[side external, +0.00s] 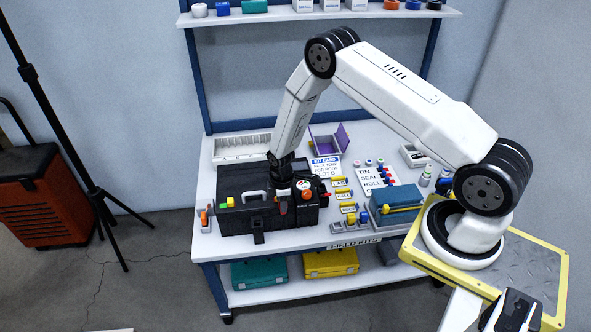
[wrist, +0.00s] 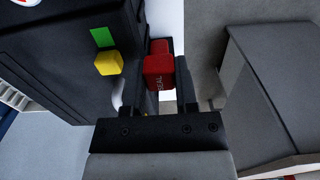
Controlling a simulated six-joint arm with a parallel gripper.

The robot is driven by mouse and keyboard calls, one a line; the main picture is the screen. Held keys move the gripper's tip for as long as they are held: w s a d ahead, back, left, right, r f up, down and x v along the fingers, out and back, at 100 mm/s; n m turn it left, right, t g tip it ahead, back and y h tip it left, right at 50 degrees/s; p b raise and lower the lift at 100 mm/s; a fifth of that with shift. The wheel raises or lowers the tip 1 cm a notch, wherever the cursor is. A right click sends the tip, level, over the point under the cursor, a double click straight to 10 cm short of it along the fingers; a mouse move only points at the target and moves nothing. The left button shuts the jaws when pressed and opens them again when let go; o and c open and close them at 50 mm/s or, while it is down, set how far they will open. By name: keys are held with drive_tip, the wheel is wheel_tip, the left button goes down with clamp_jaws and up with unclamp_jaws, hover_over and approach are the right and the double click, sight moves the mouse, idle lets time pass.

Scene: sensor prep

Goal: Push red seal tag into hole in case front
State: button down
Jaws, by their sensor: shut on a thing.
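The black case (side external: 236,218) stands closed on the bench, with a light handle on top; it fills the left of the wrist view (wrist: 55,65). The red seal tag (wrist: 158,78), lettered SEAL, is between the two fingers of my gripper (wrist: 162,70), which are shut on it. In the side view my gripper (side external: 283,203) points down at the case's front edge, right of the handle. The tag is close beside the case wall in the wrist view; I cannot tell whether it touches. The hole in the case front is not visible.
A blue-topped box (side external: 396,205) and small labelled parts stand further right. A white tray (side external: 243,147) lies behind.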

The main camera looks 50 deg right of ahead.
drive_tip(key=w+a+r, duration=0.1)
drive_tip(key=w+a, duration=0.5)
drive_tip(key=shift+r, duration=0.35)
drive_tip(key=shift+f, duration=1.85)
drive_tip(key=shift+f, duration=1.3)
idle(3.9)
